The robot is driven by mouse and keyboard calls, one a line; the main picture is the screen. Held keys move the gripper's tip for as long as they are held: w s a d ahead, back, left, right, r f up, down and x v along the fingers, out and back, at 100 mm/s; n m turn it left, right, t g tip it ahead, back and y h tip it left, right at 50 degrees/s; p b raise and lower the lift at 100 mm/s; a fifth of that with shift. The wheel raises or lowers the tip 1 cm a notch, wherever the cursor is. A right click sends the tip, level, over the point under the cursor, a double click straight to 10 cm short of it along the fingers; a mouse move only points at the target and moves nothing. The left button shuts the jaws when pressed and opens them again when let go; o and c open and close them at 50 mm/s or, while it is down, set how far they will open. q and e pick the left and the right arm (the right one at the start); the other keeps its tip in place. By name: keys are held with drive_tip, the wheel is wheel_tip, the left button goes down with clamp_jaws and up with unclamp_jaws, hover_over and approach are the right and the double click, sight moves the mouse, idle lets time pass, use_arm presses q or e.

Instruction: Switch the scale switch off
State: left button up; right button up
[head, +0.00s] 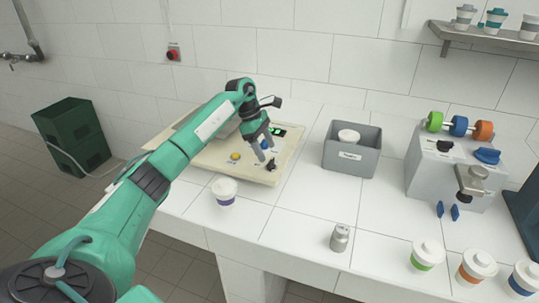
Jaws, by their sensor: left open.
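The scale (215,160) is a cream, low panel on the white tiled counter, with a grey weighing plate behind my arm. A green lit display (278,131) shows at its back right. A yellow button (235,156) and a black switch (272,164) sit along its front. A blue knob or button (265,144) is partly hidden by my gripper. My left gripper (265,157) is open and points down over the panel's right part, its fingertips close to the black switch. I cannot tell whether they touch it. My right gripper is not in view.
A cup with a purple band (224,191) stands in front of the scale. A grey bin (351,146) holds a cup, right of it. A metal weight (340,238) and several lidded cups (428,254) stand near the front edge. A grey dispenser (447,165) stands at right.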

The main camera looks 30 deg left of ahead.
sight(271, 160)
use_arm(q)
drive_tip(key=shift+x, duration=2)
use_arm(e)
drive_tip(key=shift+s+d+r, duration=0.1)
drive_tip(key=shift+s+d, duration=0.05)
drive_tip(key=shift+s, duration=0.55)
use_arm(q)
drive_tip(key=c, duration=1)
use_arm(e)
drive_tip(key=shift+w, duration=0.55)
